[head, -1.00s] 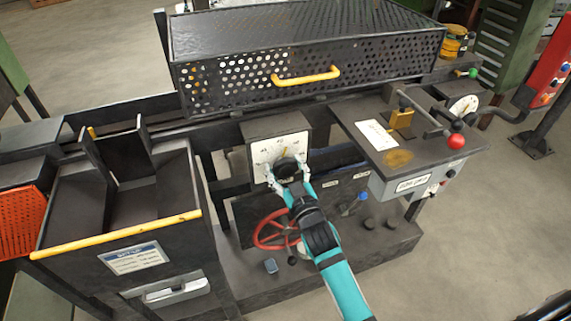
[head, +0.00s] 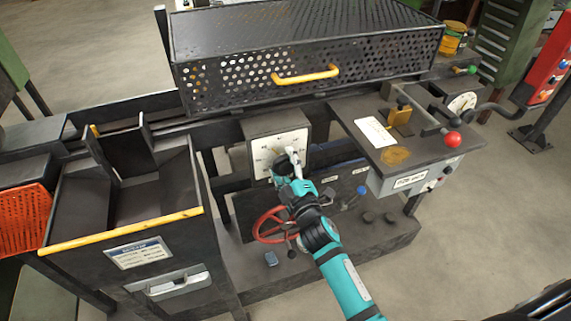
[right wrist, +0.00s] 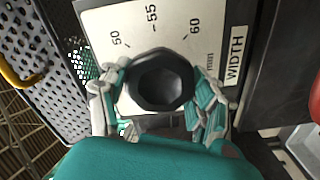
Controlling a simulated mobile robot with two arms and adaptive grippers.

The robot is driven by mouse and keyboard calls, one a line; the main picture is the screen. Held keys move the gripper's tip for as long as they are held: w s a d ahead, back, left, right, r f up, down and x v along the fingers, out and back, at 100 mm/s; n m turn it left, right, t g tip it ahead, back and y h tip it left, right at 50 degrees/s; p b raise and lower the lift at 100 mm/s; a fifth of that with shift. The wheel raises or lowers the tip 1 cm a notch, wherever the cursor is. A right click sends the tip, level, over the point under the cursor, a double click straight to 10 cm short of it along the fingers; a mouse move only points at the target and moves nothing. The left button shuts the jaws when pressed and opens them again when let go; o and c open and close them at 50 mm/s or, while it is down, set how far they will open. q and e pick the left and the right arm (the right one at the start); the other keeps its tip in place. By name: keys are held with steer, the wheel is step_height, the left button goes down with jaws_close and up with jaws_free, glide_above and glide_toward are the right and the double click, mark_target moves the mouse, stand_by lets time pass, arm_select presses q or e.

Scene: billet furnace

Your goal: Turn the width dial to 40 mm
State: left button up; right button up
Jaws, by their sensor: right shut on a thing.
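The width dial is a black many-sided knob (right wrist: 160,80) on a white scale plate (right wrist: 122,28), marked 50, 55, 60, mm and WIDTH in the right wrist view. In the head view the plate (head: 264,150) sits in a dark housing below the perforated cover, its figures too small to read surely. My right gripper (head: 286,164) is shut on the knob; in the right wrist view its two fingers (right wrist: 158,100) flank the knob on both sides. The knob's pointer and the lower figures are hidden. My left gripper is not in view.
A red handwheel (head: 270,224) stands just below the dial, close to my right arm. A perforated cover with a yellow handle (head: 306,76) lies above. A control panel with a red-balled lever (head: 452,139) is to the right, and a yellow-edged bin (head: 125,232) to the left.

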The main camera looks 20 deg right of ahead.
steer(key=shift+n, duration=1.1)
steer(key=o, duration=1.2)
steer(key=shift+c, duration=0.2)
steer(key=s, duration=1.2)
steer(key=shift+d, duration=0.15)
